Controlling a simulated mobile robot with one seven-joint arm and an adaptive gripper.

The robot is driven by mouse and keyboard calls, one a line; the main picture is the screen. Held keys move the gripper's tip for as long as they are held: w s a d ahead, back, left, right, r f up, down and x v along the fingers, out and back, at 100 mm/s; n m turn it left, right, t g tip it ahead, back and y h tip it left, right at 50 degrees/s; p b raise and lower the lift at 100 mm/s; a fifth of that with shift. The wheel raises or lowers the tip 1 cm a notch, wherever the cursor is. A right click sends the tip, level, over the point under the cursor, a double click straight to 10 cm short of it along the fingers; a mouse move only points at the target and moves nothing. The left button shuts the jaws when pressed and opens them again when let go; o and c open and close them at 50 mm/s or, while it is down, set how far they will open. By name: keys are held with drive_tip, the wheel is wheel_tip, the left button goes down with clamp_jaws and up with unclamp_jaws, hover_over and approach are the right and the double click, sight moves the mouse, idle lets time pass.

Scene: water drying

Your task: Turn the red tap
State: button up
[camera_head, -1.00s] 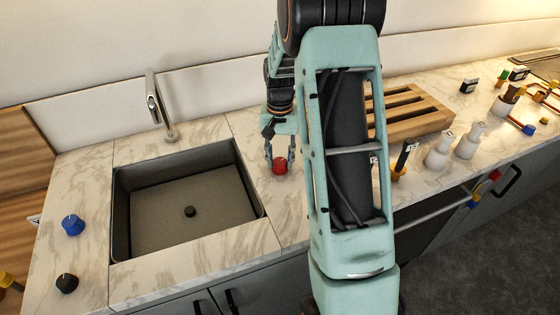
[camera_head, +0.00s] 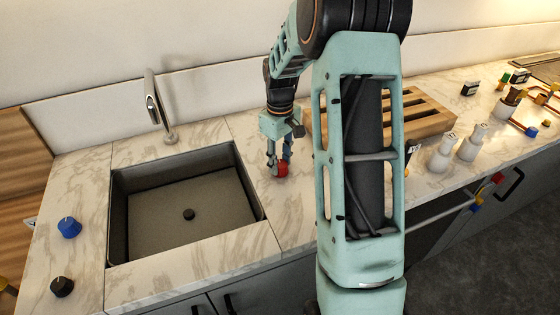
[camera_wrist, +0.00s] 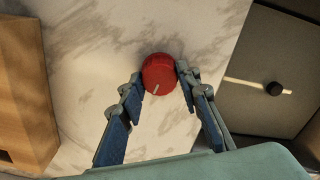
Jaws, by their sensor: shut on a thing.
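The red tap (camera_head: 283,170) is a round knob on the marble counter, just right of the sink. In the head view the fingers hide part of the knob.
The dark sink (camera_head: 118,225) lies left of the tap, with a metal faucet (camera_head: 154,105) behind it. A blue knob (camera_head: 69,227) and a black knob (camera_head: 62,286) sit at the far left. A slatted wooden block (camera_head: 430,118) and white bottles (camera_head: 441,152) stand to the right.

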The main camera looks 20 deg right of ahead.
sight(280, 163)
drive_tip(key=shift+n, duration=1.2)
drive_tip(key=o, duration=1.2)
drive_tip(key=shift+c, duration=0.2)
wheel_tip(280, 163, up, 12)
drive_tip(key=shift+w+r, duration=0.1)
